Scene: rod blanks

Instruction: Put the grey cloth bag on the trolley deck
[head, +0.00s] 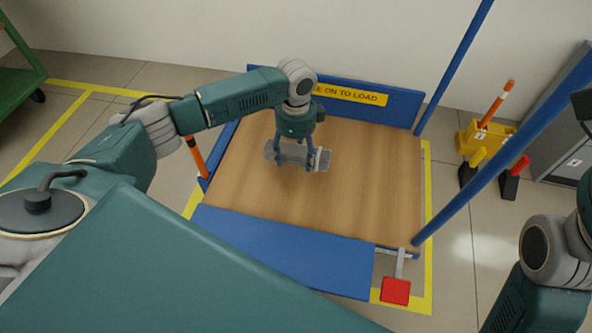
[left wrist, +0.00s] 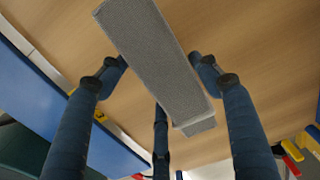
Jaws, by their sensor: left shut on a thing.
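The grey cloth bag (head: 285,153) is a long grey block shape in the head view, over the left-middle part of the trolley deck (head: 375,195), which has a wood-coloured top. My left gripper (head: 294,163) points down and is shut on the bag, its fingers around the bag's middle. In the left wrist view, the bag (left wrist: 150,55) runs between the fingers of the left gripper (left wrist: 158,62) with the deck behind it. A shadow lies on the deck beside the bag; I cannot tell whether they touch. My right gripper is out of view.
A blue back panel (head: 400,105) with a yellow label and blue poles (head: 455,68) border the deck. A blue front flap (head: 290,252) and a red pedal (head: 396,291) are at the near side. A yellow stand (head: 478,137) is on the right. Much of the deck is bare.

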